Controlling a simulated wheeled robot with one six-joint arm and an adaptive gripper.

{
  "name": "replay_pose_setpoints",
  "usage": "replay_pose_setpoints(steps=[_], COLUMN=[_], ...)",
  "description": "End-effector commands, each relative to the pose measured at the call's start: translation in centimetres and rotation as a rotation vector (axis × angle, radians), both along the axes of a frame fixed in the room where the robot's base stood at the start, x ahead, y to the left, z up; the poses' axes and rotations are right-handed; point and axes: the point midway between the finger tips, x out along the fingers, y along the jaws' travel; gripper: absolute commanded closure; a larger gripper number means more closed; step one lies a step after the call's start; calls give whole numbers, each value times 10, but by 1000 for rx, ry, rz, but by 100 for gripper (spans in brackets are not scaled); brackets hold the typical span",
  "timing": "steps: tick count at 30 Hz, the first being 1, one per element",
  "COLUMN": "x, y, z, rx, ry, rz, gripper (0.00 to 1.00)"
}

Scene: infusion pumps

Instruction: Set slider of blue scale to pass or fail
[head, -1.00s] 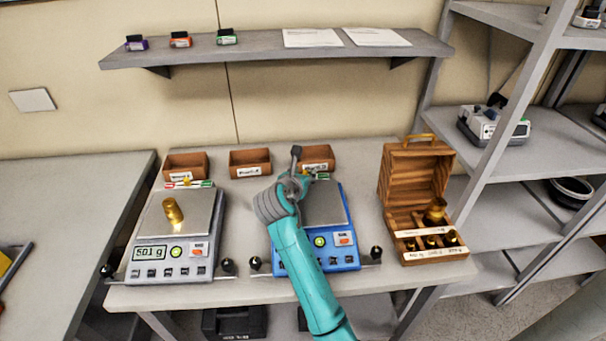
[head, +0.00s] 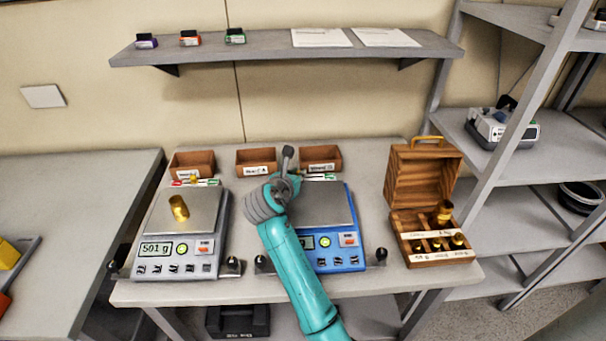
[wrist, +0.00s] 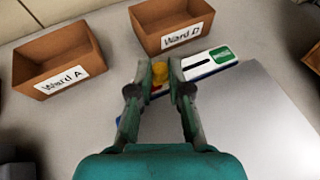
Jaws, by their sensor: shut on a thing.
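The blue scale (head: 340,262) stands on the table right of centre, partly hidden by my arm. Its slider strip (wrist: 222,55) lies behind the pan, with a green end and dark slot at right in the wrist view. A bit of red shows near the yellow slider knob (wrist: 160,72), left of the green end. My gripper (wrist: 158,82) is shut on this knob, one finger on each side. The knob's exact place in the slot is partly hidden by the fingers. In the head view my wrist covers the left of the scale, and its display is partly covered.
A grey scale (head: 178,247) reading 501 g with a brass weight (head: 179,207) stands left. Ward A bin (wrist: 58,68) and Ward D bin (wrist: 172,25) stand close behind the slider. An open wooden weight box (head: 425,180) is at right. A shelf (head: 280,52) hangs above.

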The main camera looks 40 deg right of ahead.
Motion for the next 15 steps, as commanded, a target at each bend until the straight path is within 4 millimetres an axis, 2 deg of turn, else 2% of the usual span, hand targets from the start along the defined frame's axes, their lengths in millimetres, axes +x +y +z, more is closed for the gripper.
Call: replay_pose_setpoints(steps=[3,4,6,7,15], x=[2,2,2,2,1], y=[2,2,2,2,1], z=[0,0,0,0,0], rx=[2,2,2,2,1], ry=[-2,-2,-2,-2,-2], rz=[6,6,6,6,5], gripper=[100,78,60,57,57])
